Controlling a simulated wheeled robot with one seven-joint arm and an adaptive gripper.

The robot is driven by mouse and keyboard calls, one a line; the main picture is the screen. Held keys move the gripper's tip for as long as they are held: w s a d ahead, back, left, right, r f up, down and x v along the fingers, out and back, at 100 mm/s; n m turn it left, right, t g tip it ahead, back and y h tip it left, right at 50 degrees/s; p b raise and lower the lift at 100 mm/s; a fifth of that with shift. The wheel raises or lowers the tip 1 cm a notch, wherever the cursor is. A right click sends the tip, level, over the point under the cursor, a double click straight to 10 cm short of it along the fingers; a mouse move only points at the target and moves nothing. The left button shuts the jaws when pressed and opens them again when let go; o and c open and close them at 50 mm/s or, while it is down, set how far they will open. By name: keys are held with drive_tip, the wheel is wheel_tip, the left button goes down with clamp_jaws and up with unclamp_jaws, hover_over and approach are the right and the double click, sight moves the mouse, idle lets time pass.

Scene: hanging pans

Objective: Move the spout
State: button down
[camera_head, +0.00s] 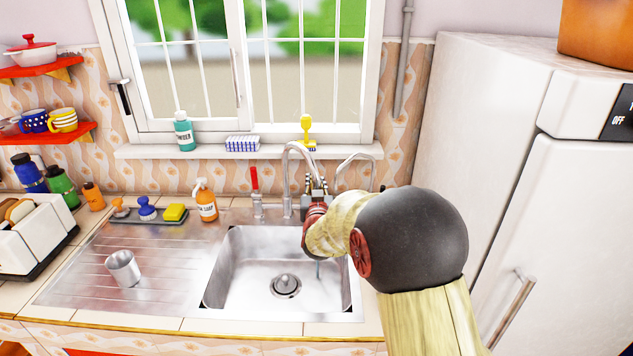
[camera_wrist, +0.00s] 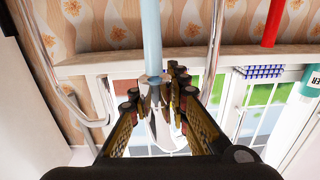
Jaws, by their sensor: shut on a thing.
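The chrome spout (camera_head: 290,165) rises behind the sink and arches over towards it. My gripper (camera_head: 318,188) is shut on the spout's outlet end, and its dark padded fingers partly hide it. In the wrist view, which is upside down, my gripper (camera_wrist: 156,92) has its fingers on both sides of the spout's end (camera_wrist: 153,82). A light blue water stream (camera_wrist: 151,35) comes from that end. A little of the stream shows above the basin in the head view (camera_head: 318,268).
The steel sink basin (camera_head: 245,278) is empty apart from its drain plug. A second curved pipe (camera_head: 354,157) stands right of the spout, and a red-handled tap (camera_head: 254,180) left of it. A metal cup (camera_head: 123,268) is on the drainboard. A white fridge (camera_head: 470,130) bounds the right side.

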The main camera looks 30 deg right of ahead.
drive_tip(key=shift+w+r, duration=0.15)
drive_tip(key=shift+r, duration=0.25)
idle(0.4)
drive_tip(key=c, duration=2.2)
unclamp_jaws()
drive_tip(key=shift+o, duration=0.7)
drive_tip(key=shift+w+a+f, duration=0.1)
drive_tip(key=shift+w, duration=0.05)
drive_tip(key=o, duration=0.4)
drive_tip(key=shift+f, duration=0.25)
drive_tip(key=shift+s, duration=0.25)
drive_tip(key=v, duration=1.1)
drive_tip(key=shift+s+a, duration=0.2)
drive_tip(key=shift+s, duration=0.15)
drive_tip(key=shift+c, duration=0.4)
